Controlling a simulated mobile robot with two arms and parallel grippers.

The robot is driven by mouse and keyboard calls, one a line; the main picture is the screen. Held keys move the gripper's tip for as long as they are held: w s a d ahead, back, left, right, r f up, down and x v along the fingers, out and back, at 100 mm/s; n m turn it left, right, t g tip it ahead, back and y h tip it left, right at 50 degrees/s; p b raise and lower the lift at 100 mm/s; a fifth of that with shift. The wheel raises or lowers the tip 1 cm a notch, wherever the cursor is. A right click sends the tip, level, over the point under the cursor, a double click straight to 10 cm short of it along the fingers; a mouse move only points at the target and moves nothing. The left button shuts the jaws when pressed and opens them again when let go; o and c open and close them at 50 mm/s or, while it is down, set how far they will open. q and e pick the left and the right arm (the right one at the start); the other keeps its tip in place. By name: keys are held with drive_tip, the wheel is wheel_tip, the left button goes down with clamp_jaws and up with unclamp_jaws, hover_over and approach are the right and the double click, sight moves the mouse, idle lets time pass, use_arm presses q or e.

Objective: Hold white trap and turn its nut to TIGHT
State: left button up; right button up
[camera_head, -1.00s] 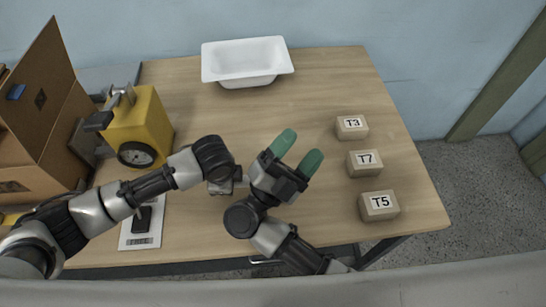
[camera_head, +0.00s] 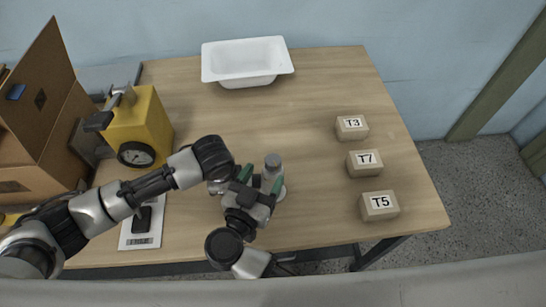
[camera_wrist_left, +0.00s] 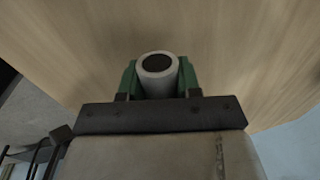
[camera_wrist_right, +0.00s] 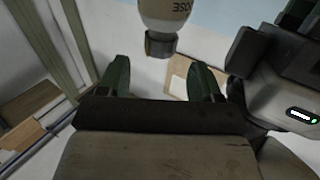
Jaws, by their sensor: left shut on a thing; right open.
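The white trap (camera_head: 273,172) shows in the head view as a pale upright body with a grey top, beside my right gripper (camera_head: 261,182). In the left wrist view, a white tube end of it (camera_wrist_left: 158,72) with a dark opening sits between the green fingers of my left gripper (camera_wrist_left: 158,80), which is shut on it. In the right wrist view, the trap's white body (camera_wrist_right: 165,10) carries upside-down lettering, cut off by the frame. Its dark grey nut (camera_wrist_right: 161,45) lies just beyond the open, empty fingers of my right gripper (camera_wrist_right: 163,77).
Boxes labelled T3 (camera_head: 352,128), T7 (camera_head: 364,163) and T5 (camera_head: 379,206) stand on the right of the table (camera_head: 310,110). A white tub (camera_head: 247,62) is at the back. A yellow device with a dial (camera_head: 142,125) and a cardboard box (camera_head: 40,110) are left. The table's centre is clear.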

sight(270, 166)
drive_tip(key=x, duration=0.5)
drive_tip(key=shift+w+d, duration=0.1)
drive_tip(key=shift+w, duration=0.15)
drive_tip(key=c, duration=0.9)
drive_tip(key=shift+c, duration=0.2)
